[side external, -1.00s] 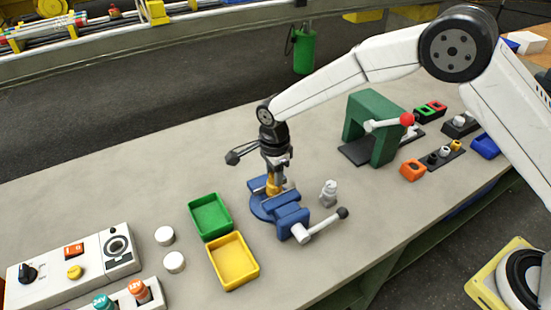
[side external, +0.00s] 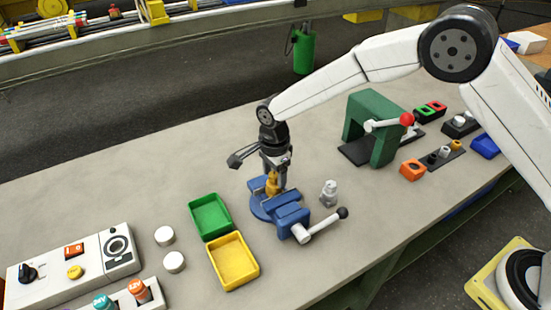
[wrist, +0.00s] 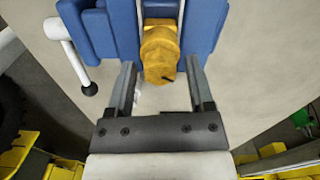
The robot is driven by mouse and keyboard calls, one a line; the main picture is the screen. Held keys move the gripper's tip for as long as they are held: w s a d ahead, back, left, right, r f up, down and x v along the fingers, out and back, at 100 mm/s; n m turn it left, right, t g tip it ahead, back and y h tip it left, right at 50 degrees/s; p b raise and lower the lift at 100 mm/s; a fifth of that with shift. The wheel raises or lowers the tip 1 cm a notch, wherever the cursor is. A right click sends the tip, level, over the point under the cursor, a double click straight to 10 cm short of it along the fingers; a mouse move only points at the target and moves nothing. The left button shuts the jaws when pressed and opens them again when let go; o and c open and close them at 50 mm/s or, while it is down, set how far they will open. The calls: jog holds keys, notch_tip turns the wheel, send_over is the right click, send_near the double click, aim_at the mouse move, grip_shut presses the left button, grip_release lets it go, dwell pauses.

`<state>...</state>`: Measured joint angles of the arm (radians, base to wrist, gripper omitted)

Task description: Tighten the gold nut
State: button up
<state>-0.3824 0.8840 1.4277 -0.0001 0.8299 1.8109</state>
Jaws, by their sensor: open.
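The gold nut (wrist: 160,53) is clamped region-side in the blue vise (wrist: 105,32), between its jaws, in the wrist view. It also shows as a small gold part (side external: 272,184) at the vise (side external: 290,215) in the side external view. My gripper (wrist: 160,75) is open, with one finger on each side of the gold part and visible gaps beside it. In the side external view my gripper (side external: 274,172) points down over the vise. Whether a fingertip touches the gold part cannot be told.
The vise handle (side external: 325,224) sticks out to the right. A small grey part (side external: 328,192) stands beside the vise. A green tray (side external: 210,216) and a yellow tray (side external: 233,261) lie to the left. A green press (side external: 377,125) stands behind right.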

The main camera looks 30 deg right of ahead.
jog(key=n, duration=0.6)
jog(key=shift+n, duration=2.2)
jog(key=shift+n, duration=0.4)
jog(key=n, duration=0.5)
jog(key=shift+n, duration=0.4)
jog(key=n, duration=0.5)
grip_shut()
